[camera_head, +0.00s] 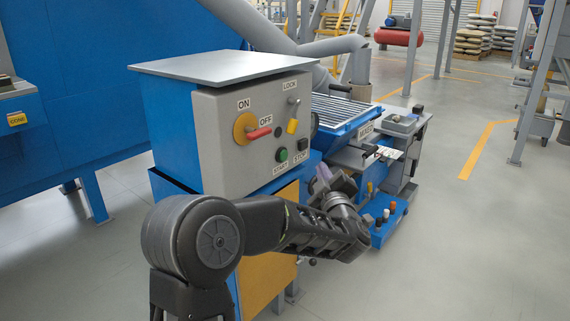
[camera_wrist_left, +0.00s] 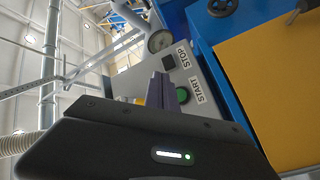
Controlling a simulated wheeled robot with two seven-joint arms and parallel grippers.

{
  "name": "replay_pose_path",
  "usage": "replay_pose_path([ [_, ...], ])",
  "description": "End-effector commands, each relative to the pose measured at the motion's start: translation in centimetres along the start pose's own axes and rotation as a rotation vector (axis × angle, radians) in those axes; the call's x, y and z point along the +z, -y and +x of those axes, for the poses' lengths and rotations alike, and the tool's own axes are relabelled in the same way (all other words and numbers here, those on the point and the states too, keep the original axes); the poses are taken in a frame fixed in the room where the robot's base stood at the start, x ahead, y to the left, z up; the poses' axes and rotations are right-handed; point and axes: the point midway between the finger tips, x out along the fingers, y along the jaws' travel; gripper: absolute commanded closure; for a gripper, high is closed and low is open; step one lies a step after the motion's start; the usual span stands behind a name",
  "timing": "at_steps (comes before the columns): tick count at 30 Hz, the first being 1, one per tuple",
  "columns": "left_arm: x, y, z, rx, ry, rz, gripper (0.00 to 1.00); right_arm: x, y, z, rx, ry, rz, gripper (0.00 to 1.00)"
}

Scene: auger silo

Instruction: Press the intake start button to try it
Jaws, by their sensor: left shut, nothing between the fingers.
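The grey control box (camera_head: 222,160) stands on a blue cabinet and carries a green button (camera_head: 282,154) labelled START. A dark button (camera_head: 303,143) labelled STOP is to its right. My left gripper (camera_head: 322,180) is at the lower right of the box front, apart from the START button in this view. In the left wrist view, the shut, empty fingers (camera_wrist_left: 161,88) point up at the panel. The green START button (camera_wrist_left: 183,95) shows just right of them, and the STOP button (camera_wrist_left: 168,62) is beyond the tips. My right gripper is not in view.
A yellow rotary switch with a red handle (camera_head: 259,133) is marked ON and OFF. A bench with a blue tray (camera_head: 387,226) stands to the right; open floor lies beyond.

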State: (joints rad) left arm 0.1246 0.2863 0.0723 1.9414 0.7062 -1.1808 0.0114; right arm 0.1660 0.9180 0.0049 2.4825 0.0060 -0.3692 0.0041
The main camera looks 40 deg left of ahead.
Motion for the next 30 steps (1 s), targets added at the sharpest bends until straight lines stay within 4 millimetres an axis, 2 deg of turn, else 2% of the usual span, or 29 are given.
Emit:
replay_pose_path([
  [11, -0.3, 0.4, 0.6, 0.0, 0.001, 0.003, 1.0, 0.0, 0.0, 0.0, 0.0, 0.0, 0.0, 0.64],
  [30, -3.9, 4.1, 5.6, 0.001, 0.001, 0.003, 1.0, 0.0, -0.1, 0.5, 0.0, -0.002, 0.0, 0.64],
])
